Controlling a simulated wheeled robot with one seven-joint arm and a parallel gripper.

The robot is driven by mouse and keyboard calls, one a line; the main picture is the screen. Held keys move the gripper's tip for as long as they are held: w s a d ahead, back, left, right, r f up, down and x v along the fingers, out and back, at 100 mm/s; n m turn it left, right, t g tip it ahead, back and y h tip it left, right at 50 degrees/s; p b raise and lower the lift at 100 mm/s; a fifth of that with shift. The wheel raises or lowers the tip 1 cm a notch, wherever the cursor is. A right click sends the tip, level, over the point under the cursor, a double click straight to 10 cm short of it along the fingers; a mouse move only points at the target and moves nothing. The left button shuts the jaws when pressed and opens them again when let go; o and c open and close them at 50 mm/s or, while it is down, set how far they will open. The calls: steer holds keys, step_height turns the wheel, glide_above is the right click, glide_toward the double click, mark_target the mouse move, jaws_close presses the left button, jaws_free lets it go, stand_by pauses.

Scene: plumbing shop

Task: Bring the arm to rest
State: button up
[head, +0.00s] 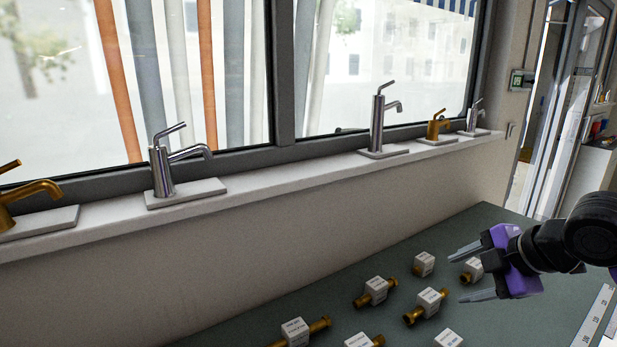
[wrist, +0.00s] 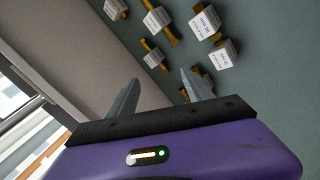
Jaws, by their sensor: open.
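My gripper (head: 468,274) is at the right of the head view, a purple body with two grey fingers pointing left. The fingers are spread apart with nothing between them. It hangs above the green table (head: 480,225), over or near several brass fittings with white labelled blocks. In the wrist view, my gripper (wrist: 158,92) shows both fingers apart, with the fittings beyond them. One labelled fitting (head: 473,268) shows between the fingers in the head view, but it appears to lie on the table below.
Labelled brass fittings (head: 375,290) are spread over the table. A window sill (head: 270,177) behind carries several taps, including a tall chrome tap (head: 377,122). A white ruler-like strip (head: 594,318) lies at the right. The table's back right is clear.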

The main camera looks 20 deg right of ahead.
steer(key=w+a+r+m+t, duration=0.4)
steer(key=a+r+m+t, duration=0.15)
steer(key=r+t, duration=0.2)
steer(key=w+a+r+m+t, duration=0.4)
steer(key=r+m+t, duration=0.2)
steer(key=r, duration=0.3)
steer(key=s+a+f+m+g, duration=0.1)
steer(key=s+a+f+g, duration=0.1)
steer(key=s+a+f, duration=0.4)
steer(key=s+a+f+g, duration=0.2)
steer(key=s+a+f, duration=0.4)
steer(key=s+f, duration=0.8)
steer(key=s+a+f+m+g, duration=0.1)
steer(key=s+a+f+g, duration=0.1)
steer(key=s+a+f, duration=0.4)
steer(key=s+f, duration=0.5)
steer(key=s, duration=0.6)
steer(key=shift+a+m+g, duration=0.35)
steer(key=shift+a, duration=0.05)
